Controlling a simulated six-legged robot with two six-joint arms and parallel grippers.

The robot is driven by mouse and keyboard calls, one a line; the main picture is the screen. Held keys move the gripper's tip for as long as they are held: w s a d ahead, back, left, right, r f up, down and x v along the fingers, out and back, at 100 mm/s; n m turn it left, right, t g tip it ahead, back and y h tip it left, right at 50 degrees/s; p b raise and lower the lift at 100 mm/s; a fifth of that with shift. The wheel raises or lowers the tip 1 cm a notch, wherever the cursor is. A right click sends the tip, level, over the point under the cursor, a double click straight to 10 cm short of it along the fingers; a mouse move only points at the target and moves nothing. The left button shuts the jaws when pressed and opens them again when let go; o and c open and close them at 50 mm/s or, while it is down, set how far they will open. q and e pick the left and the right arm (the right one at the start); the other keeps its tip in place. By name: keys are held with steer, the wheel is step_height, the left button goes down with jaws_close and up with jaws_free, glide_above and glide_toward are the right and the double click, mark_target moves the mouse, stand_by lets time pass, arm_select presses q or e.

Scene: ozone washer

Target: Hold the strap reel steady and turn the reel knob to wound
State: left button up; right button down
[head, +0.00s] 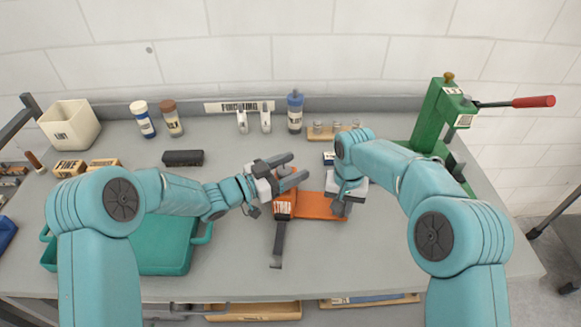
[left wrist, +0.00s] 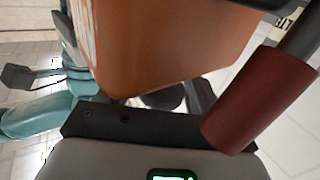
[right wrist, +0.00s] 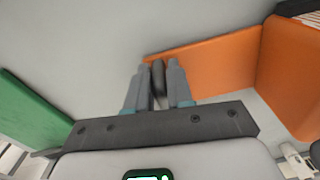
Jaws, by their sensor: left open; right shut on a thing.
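The strap reel has an orange base plate (head: 318,206) and a taller orange block (head: 284,207) with a pale label, in the middle of the bench. A dark strap (head: 278,245) runs from it toward the front. A grey round piece, likely the reel knob (head: 284,170), shows partly between the fingers of my left gripper (head: 290,170), which is open. The orange block (left wrist: 165,45) fills the upper left wrist view. My right gripper (right wrist: 158,75) is shut on a dark grey piece (right wrist: 158,80) at the end of the orange plate (right wrist: 215,68).
A teal tray (head: 165,240) lies at left, near a black block (head: 183,157). Bottles (head: 295,112) stand along the back. A green press (head: 436,118) with a red handle (head: 534,101) stands at right. A dark red cylinder (left wrist: 258,98) is close in the left wrist view.

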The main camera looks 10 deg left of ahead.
arm_select(q)
steer(key=c, duration=1)
steer(key=shift+m+g+h, duration=0.3)
steer(key=m+g+h, duration=0.1)
steer(key=g, duration=0.1)
steer(key=m+g+h, duration=0.1)
steer(key=m+g, duration=0.1)
steer(key=g, duration=0.1)
steer(key=m+g+h, duration=0.1)
steer(key=m+g, duration=0.1)
steer(key=shift+s+d+g, duration=0.25)
steer(key=shift+g, duration=0.05)
steer(key=m+g, duration=0.2)
steer(key=g, duration=0.1)
steer(key=m+g, duration=0.1)
steer(key=shift+s, duration=0.25)
steer(key=shift+s+m+g, duration=0.1)
steer(key=shift+m+g, duration=0.2)
steer(key=shift+g, duration=0.4)
steer(key=shift+s, duration=0.1)
steer(key=o, duration=1)
